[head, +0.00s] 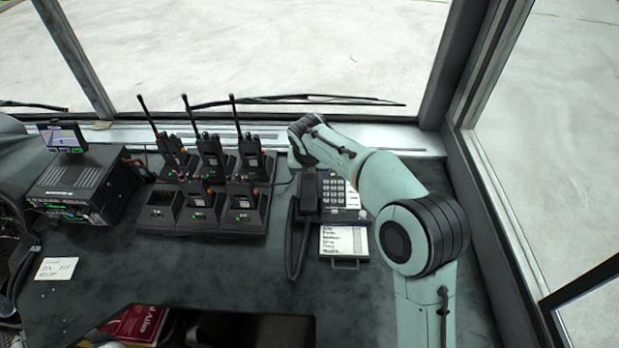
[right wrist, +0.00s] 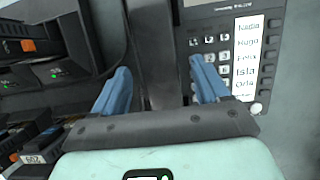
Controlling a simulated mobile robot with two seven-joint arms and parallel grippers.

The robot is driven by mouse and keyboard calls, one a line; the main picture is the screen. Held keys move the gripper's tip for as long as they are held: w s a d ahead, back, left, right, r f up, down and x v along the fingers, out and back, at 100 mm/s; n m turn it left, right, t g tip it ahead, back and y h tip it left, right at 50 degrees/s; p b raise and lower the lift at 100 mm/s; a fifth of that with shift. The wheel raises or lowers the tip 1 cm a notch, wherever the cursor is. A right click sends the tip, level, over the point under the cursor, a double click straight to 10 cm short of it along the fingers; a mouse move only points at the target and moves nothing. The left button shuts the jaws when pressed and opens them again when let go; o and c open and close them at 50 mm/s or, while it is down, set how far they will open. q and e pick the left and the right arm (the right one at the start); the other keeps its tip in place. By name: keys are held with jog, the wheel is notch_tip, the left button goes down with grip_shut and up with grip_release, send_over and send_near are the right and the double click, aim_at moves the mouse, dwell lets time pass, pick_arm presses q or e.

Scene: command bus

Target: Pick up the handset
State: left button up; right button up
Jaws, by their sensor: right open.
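The black handset (head: 309,188) lies along the left side of the desk phone (head: 342,190), with a coiled cord hanging near it. In the right wrist view the handset (right wrist: 155,50) runs between the two blue fingers of my right gripper (right wrist: 162,72). The fingers are open, one on each side of it, and whether they touch it cannot be told. The phone's keypad and name list (right wrist: 247,55) show to the right there. In the head view my right arm reaches over the phone's far end, and its fingers are hard to make out. My left gripper is not in view.
A charger rack (head: 215,215) with several radios with antennas stands left of the phone. Farther left is a radio unit (head: 85,180) with a small screen (head: 62,137). A red book (head: 138,323) lies at the front. The windshield ledge is behind; dash right of the phone is partly clear.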

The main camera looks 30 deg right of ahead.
jog(key=shift+x, duration=1.05)
jog(key=shift+f, duration=0.2)
jog(key=c, duration=1.2)
